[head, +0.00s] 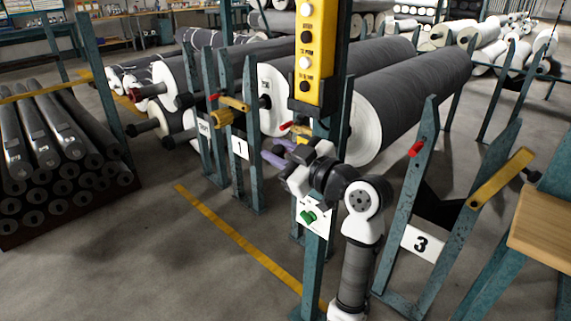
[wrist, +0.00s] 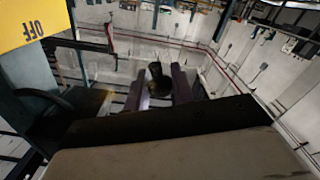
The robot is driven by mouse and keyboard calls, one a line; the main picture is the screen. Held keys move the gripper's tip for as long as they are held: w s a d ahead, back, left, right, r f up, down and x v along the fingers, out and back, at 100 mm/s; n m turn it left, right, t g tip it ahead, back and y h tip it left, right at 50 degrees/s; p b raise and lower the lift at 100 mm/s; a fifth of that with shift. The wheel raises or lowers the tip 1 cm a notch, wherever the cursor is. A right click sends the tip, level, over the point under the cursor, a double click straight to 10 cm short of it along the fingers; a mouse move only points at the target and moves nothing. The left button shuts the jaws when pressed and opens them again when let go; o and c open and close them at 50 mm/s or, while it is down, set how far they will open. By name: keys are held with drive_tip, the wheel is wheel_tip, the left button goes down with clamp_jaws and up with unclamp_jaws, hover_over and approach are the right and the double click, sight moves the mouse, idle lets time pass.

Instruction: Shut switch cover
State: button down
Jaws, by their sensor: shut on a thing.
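A yellow switch box (head: 314,55) with white and black buttons stands upright on a post, above my gripper in the head view. Part of the yellow box, with the word OFF (wrist: 39,24), fills the upper left of the wrist view. My gripper (head: 272,151) has purple fingers and is just below and left of the box. In the wrist view its fingers (wrist: 160,88) are shut on a small dark piece (wrist: 156,72). I cannot tell whether this piece is the switch cover. My wrist hides the middle of the post.
A white plate with a green knob (head: 308,217) is on the post below my wrist. Large grey rolls (head: 410,90) lie behind. Teal stands with number plates 1 (head: 239,149) and 3 (head: 422,244) flank the post.

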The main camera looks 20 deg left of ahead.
drive_tip(key=w+d+f+n+b, duration=0.1)
drive_tip(key=w+f+n+b, duration=0.3)
drive_tip(key=f+n+b, duration=0.7)
drive_tip(key=shift+d+f+n+b, duration=0.15)
drive_tip(key=shift+f+n+b, duration=0.4)
drive_tip(key=shift+b, duration=3.45)
drive_tip(key=shift+w+f, duration=0.1)
drive_tip(key=c, duration=1.5)
unclamp_jaws()
drive_tip(key=p+v, duration=0.2)
drive_tip(key=v, duration=1.2)
